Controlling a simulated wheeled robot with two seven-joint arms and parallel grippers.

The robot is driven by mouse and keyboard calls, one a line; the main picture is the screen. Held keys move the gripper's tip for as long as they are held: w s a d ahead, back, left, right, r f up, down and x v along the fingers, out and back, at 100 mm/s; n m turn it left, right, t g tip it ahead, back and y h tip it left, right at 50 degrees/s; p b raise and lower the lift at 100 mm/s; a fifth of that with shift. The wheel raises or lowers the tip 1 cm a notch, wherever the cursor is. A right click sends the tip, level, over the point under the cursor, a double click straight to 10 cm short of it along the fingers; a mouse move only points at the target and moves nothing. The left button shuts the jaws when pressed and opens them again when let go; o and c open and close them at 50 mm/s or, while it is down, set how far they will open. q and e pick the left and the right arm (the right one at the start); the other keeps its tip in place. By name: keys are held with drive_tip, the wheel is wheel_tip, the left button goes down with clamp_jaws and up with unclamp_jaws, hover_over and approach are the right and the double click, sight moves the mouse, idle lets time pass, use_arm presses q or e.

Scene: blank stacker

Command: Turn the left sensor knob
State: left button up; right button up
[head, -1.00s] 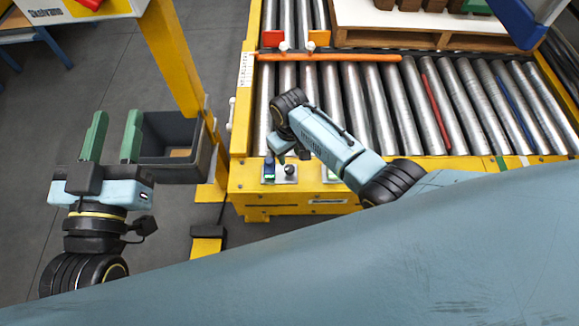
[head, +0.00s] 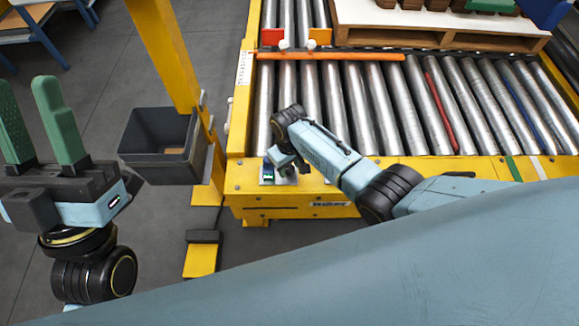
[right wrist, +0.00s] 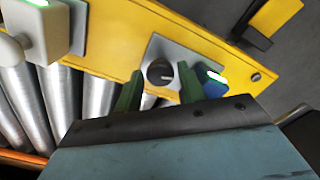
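The sensor knob is a round black dial (right wrist: 160,72) with a pale pointer line, on a light grey plate on the yellow conveyor edge. A blue sensor (right wrist: 214,84) with a green light is beside it; it also shows in the head view (head: 267,170). My right gripper (right wrist: 158,80) is open, its green fingers to either side of the knob in the right wrist view; I cannot tell whether they touch it. In the head view the right gripper (head: 288,167) largely covers the knob. My left gripper (head: 33,100) is open and empty over the floor at the left.
A white box with a green light (right wrist: 38,30) sits farther along the yellow edge. Rollers (head: 380,110) lie behind the edge. A grey bin (head: 160,133) and a yellow post (head: 165,50) stand left of the conveyor. A pallet (head: 440,35) is at the back.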

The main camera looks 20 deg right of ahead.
idle(0.3)
drive_tip(key=c, duration=0.7)
